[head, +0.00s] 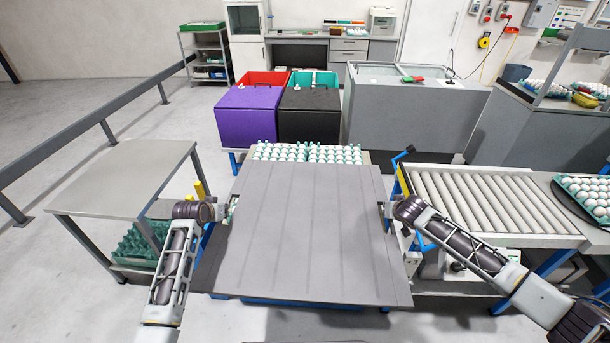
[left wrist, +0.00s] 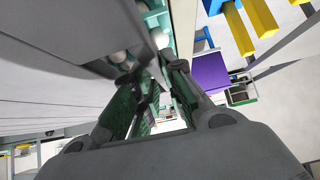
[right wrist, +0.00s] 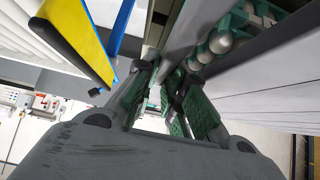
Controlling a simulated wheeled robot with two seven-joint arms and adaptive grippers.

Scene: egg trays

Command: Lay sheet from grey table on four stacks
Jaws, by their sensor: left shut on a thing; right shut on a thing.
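A large grey ribbed sheet (head: 310,235) spans the middle of the head view, flat and roughly level over the egg stacks. My left gripper (head: 224,210) is shut on its left edge, and my right gripper (head: 388,207) is shut on its right edge. Egg trays with white eggs (head: 308,153) show past the sheet's far edge; the nearer stacks are mostly hidden under it. Eggs also show close beside the sheet in the left wrist view (left wrist: 118,57) and the right wrist view (right wrist: 220,43). I cannot tell whether the sheet touches them. The grey table (head: 130,170) at left has a bare top.
A roller conveyor (head: 490,205) stands close on the right, with an egg tray (head: 585,195) beyond it. Green empty trays (head: 137,247) lie under the grey table. Purple (head: 248,115) and black (head: 310,115) boxes stand behind the stacks. A railing (head: 70,145) runs along the left.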

